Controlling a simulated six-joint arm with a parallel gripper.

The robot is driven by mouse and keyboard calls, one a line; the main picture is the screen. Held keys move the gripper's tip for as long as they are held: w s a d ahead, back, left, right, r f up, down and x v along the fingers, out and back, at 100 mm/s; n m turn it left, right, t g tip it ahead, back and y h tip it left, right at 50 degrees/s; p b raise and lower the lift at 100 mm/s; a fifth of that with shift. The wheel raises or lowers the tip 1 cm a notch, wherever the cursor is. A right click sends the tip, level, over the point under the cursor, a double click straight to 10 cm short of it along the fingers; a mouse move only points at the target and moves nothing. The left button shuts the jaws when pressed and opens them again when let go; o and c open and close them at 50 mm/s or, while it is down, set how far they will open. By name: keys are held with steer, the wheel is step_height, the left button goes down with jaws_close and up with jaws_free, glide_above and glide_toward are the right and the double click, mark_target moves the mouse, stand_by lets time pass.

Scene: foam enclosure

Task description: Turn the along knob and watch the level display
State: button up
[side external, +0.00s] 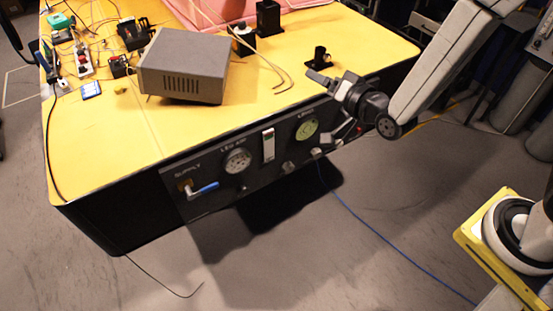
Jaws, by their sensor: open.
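A dark panel (205,180) is on the front face of the yellow table. It carries a round white dial (237,160), a narrow white upright strip (268,145) that may be the level display, and a round greenish dial (307,129). Small knobs sit along its lower part, one (288,167) below and right of the strip. Which is the along knob I cannot tell, as the labels are too small. My gripper (328,145) is open at the panel's right end, close to a small fitting there. Contact cannot be made out.
A grey metal box (184,66) stands on the yellow tabletop (110,150). A small black stand (319,59) is near my wrist. A blue cable (385,245) runs across the floor.

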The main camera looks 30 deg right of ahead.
steer(key=t, duration=0.1)
glide_toward(290, 170)
steer(key=w, duration=0.2)
steer(key=shift+s+f+m, duration=0.15)
steer(key=shift+f+m, duration=0.1)
steer(key=shift+m, duration=0.05)
steer(key=shift+w+a, duration=0.2)
steer(key=shift+w, duration=1.75)
steer(key=shift+w+a, duration=0.2)
steer(key=shift+w, duration=1.7)
jaws_close()
